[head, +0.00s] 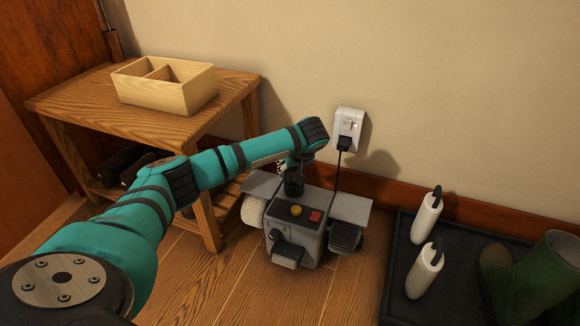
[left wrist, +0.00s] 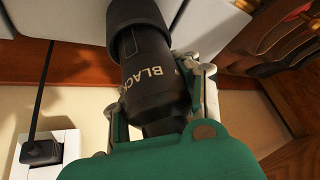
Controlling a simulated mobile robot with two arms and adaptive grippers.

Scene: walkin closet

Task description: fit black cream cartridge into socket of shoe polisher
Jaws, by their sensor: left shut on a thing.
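The grey shoe polisher (head: 290,243) stands on the floor by the wall, with a yellow and a red button on top. My left gripper (head: 289,166) is above its rear part, shut on the black cream cartridge (head: 293,184). In the left wrist view the cartridge (left wrist: 152,75) is marked "BLACK" and sits between the two fingers. Its far end meets a wider dark ring against the polisher's pale body (left wrist: 75,14). I cannot tell how deep the cartridge sits, and the socket itself is not clearly seen. My right gripper is not in view.
A wooden bench (head: 75,103) with a divided wooden box (head: 165,88) stands at left. The polisher's cord runs up to a wall outlet (head: 348,125).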

